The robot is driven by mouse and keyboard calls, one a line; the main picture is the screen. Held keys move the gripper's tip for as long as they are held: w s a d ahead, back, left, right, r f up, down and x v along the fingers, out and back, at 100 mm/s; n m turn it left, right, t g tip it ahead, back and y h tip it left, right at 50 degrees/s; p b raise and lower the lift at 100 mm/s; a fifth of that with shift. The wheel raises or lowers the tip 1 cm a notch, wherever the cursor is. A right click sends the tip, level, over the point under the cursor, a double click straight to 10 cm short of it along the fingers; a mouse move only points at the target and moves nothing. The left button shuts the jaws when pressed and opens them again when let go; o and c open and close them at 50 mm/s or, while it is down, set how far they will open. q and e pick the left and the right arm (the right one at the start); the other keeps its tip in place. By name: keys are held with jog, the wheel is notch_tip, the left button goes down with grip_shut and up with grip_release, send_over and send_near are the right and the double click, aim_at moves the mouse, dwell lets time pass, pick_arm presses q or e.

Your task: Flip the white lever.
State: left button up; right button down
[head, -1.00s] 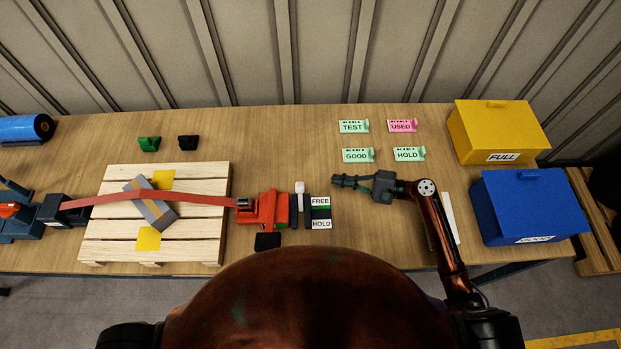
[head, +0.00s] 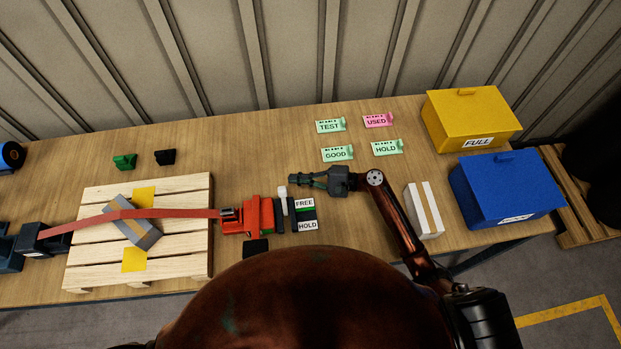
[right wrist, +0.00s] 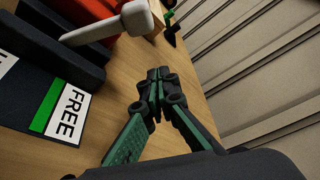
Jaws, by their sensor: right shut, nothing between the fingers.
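The lever's white knob and pale shaft show in the right wrist view (right wrist: 135,18). Its tip is toward the FREE end, where a green bar also shows. My right gripper (head: 293,180) is shut and empty, with its fingertips just right of and slightly behind the lever knob. In the right wrist view the closed fingertips (right wrist: 157,75) are apart from the lever. My left gripper is not in view.
A wooden pallet (head: 194,255) with a red strap over a grey block (head: 138,232) is at left. Tags, including a GOOD tag (head: 337,153), lie behind my right arm. A white box (head: 424,210), a blue bin (head: 507,190) and a yellow bin (head: 472,118) are at right.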

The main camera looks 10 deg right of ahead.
aim_at(284, 202)
jog(key=shift+x, duration=1)
jog(key=s, duration=0.1)
jog(key=s+r+p, duration=0.1)
jog(key=s+r, duration=0.1)
jog(key=shift+s+d+p, duration=0.25)
jog(key=shift+s+p, duration=0.05)
jog(key=shift+p, duration=0.1)
